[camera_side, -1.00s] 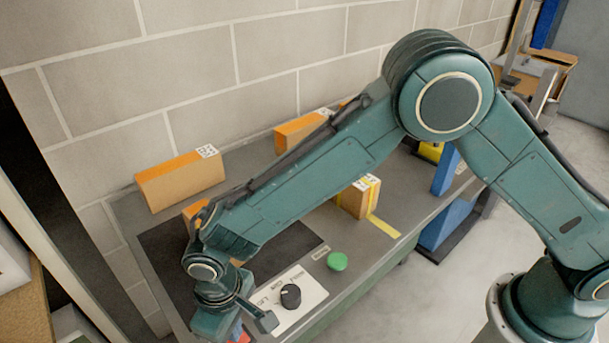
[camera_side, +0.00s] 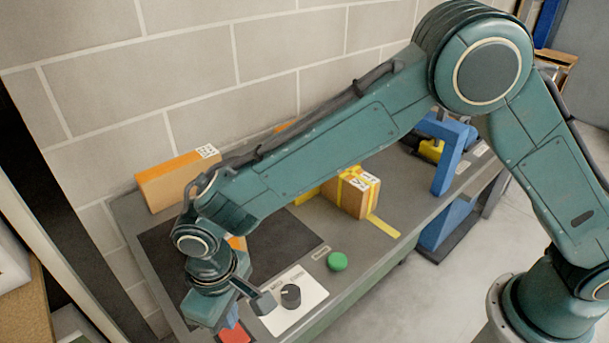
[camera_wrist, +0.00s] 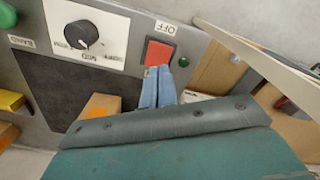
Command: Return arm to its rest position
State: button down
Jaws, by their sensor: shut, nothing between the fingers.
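My gripper shows in the wrist view (camera_wrist: 158,87), its two blue fingers shut together with nothing between them. In that view the fingertips overlap the lower edge of a red switch (camera_wrist: 159,53) marked OFF; I cannot tell whether they touch it. In the side view my gripper (camera_side: 232,318) hangs low at the front left of the bench, beside the red switch (camera_side: 236,336). A black knob (camera_side: 290,296) on a white plate is to its right, and it also shows in the wrist view (camera_wrist: 82,35).
A green button (camera_side: 337,261) sits on the bench (camera_side: 408,213) right of the knob plate. A yellow-taped box (camera_side: 351,193) and an orange-topped box (camera_side: 178,180) stand farther back. A blue frame (camera_side: 447,165) is at the right end. A block wall rises behind.

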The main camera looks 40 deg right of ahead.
jog(key=d+r+m+t+y, duration=0.1)
jog(key=d+r+m+t, duration=0.15)
jog(key=d+r, duration=1.75)
jog(key=s+d+r+m+t, duration=0.1)
jog(key=s+d, duration=0.7)
jog(key=s+d+r+m+t+h, duration=0.1)
jog(key=s+d+m+t, duration=0.1)
jog(key=s+d, duration=0.7)
jog(key=shift+d+r, duration=0.25)
jog(key=shift+r, duration=0.15)
jog(key=shift+w+m, duration=0.15)
jog(key=shift+m, duration=0.1)
